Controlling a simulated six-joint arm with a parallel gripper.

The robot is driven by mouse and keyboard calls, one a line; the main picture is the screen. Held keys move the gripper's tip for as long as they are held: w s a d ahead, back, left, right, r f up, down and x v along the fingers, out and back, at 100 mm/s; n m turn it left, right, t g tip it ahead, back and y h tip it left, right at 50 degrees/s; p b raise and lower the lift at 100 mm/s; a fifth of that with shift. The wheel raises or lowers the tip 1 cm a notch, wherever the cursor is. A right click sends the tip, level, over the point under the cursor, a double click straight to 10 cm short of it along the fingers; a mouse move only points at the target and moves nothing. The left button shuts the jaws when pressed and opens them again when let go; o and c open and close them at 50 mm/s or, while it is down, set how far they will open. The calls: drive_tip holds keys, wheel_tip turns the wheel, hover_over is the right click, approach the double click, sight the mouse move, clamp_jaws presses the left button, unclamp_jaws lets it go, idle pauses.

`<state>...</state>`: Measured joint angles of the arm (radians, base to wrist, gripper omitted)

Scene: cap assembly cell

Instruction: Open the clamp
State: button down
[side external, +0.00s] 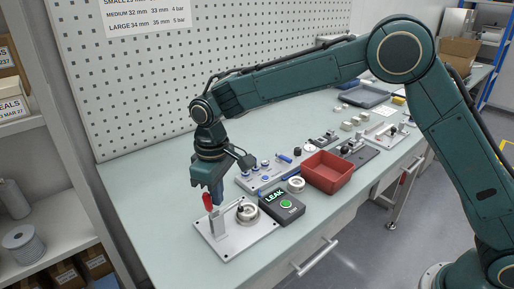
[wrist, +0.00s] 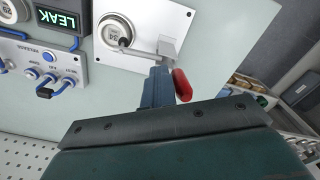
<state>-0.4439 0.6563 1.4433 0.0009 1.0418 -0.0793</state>
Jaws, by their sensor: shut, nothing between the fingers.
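The clamp (side external: 217,226) stands on a pale metal plate (side external: 226,249) at the near left of the bench. Its red handle (side external: 208,201) stands upright, and it also shows in the wrist view (wrist: 182,86). The clamp's arm (wrist: 142,49) lies out over a round part marked with a number (wrist: 113,30), its dark tip at the part's edge. My gripper (side external: 217,199) is shut and empty, pointing down right beside the red handle. In the wrist view its blue-grey fingers (wrist: 158,88) are together to the left of the handle. I cannot tell whether they touch it.
A dark box with a lit LEAK display (side external: 280,205) stands right of the plate. Behind are a panel with blue-ringed buttons (side external: 262,172), a loose round part (side external: 296,184) and a red bin (side external: 327,171). A pegboard wall (side external: 200,75) closes the back. Bench left of the plate is clear.

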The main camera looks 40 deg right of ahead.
sight(205, 194)
drive_tip(key=shift+a, duration=1.3)
drive_tip(key=shift+a+f, duration=0.15)
drive_tip(key=shift+a, duration=0.15)
drive_tip(key=shift+d, duration=1.05)
